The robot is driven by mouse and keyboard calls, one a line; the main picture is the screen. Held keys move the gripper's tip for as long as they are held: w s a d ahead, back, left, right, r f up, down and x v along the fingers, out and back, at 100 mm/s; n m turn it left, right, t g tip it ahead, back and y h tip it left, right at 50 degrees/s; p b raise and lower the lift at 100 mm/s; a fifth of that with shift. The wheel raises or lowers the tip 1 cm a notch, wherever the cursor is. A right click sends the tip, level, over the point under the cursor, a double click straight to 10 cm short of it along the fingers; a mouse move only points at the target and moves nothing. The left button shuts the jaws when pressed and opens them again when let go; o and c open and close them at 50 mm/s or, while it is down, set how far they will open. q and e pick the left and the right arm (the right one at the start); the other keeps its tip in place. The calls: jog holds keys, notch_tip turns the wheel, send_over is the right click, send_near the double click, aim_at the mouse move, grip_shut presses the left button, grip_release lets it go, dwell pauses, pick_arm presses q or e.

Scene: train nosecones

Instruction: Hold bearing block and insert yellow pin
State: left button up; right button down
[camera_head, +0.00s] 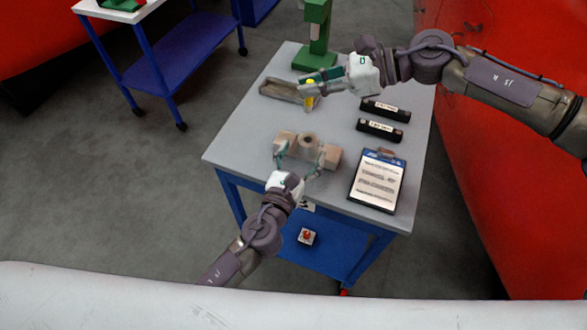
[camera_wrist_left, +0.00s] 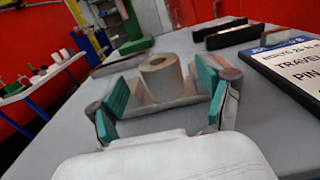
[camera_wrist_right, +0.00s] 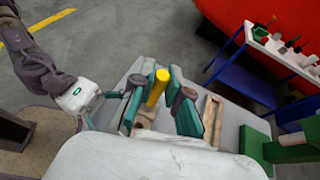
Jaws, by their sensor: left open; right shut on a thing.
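The bearing block (camera_head: 307,146), a tan block with a round upright boss and a hole on top, sits on the grey table. In the left wrist view the block (camera_wrist_left: 160,78) lies between and just beyond the fingers. My left gripper (camera_head: 301,157) is open, its fingers at the near side of the block. My right gripper (camera_head: 314,82) is shut on the yellow pin (camera_head: 310,90), above the far part of the table, beyond the block. In the right wrist view the pin (camera_wrist_right: 156,88) stands between the fingers, slightly tilted; its lower end is partly hidden.
A shallow tan tray (camera_head: 279,91) lies at the table's far left, beside a green stand (camera_head: 316,35). Two black labelled bars (camera_head: 380,130) and a clipboard (camera_head: 376,182) lie on the right. The table (camera_head: 245,140) is bare left of the block.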

aim_at(304, 150)
pick_arm(q)
jog(key=shift+x, duration=2)
jog(key=shift+c, duration=0.3)
grip_shut()
pick_arm(e)
jog(key=shift+s+a+f+n, duration=0.3)
jog(key=shift+s+a+f, duration=0.05)
jog(key=shift+a+f, duration=0.1)
jog(key=shift+f+g, duration=0.25)
jog(key=shift+g, duration=0.05)
jog(key=shift+w+d+f, duration=0.2)
jog(key=shift+d+f, duration=0.2)
jog(key=shift+f, duration=0.15)
jog(key=f, duration=1)
jog(key=shift+w+d+f, duration=0.1)
jog(key=shift+d+f, duration=0.05)
jog(key=shift+d, duration=0.05)
